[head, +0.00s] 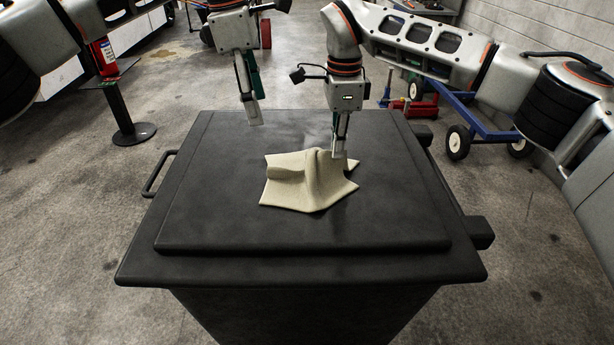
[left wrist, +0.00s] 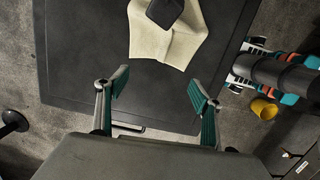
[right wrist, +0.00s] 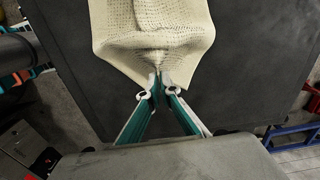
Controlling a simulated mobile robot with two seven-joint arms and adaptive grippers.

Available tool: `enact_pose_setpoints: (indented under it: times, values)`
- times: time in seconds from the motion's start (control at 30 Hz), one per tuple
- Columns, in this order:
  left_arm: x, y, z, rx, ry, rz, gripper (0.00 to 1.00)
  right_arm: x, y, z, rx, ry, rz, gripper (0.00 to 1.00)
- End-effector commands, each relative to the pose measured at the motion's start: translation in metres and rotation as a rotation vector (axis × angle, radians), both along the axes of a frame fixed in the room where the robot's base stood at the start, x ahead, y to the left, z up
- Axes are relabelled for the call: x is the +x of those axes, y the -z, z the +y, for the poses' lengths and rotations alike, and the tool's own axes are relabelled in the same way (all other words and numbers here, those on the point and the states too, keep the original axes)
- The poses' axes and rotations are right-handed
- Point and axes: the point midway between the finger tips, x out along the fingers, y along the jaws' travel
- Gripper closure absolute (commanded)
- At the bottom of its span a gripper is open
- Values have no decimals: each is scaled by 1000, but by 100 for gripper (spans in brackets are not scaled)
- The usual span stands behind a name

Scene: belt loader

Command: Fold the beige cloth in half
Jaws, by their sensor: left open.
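The beige cloth (head: 310,192) lies rumpled near the middle of the black lid, with raised folds and uneven corners. My right gripper (head: 340,152) is at the cloth's far right edge. In the right wrist view its fingertips (right wrist: 159,78) come together on a bunched bit of the cloth (right wrist: 150,45). My left gripper (head: 252,112) hangs above the far part of the lid, left of the right gripper and apart from the cloth. The left wrist view shows its fingers (left wrist: 157,88) spread and empty. There the cloth (left wrist: 165,43) is partly hidden by a dark block-like shape.
The black case (head: 230,225) has a side handle (head: 158,173) at left and bare lid around the cloth. A black post stand (head: 133,132) is behind at left. A blue wheeled frame (head: 480,122) stands behind at right.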

Motion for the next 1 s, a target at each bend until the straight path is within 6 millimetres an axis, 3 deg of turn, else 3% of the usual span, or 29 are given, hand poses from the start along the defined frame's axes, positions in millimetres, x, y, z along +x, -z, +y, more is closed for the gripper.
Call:
enact_pose_setpoints:
  times: [0.2, 0.47, 0.53, 0.57, 0.8, 0.9, 1.0]
  values:
    - [0, -14, 2, -1, 0, 0, 33, 0, 0, 0, 0, 0, 0, 100]
    - [0, -14, 2, -1, 0, 0, 33, 0, 0, 0, 0, 0, 0, 100]
    - [0, -14, 2, -1, 0, 0, 33, 0, 0, 0, 0, 0, 0, 81]
    - [0, -14, 2, -1, 0, 0, 33, 0, 0, 0, 0, 0, 0, 78]
    - [0, -14, 2, -1, 0, 0, 33, 0, 0, 0, 0, 0, 0, 78]
    - [0, -14, 2, -1, 0, 0, 33, 0, 0, 0, 0, 0, 0, 57]
    - [0, -14, 2, -1, 0, 0, 33, 0, 0, 0, 0, 0, 0, 57]
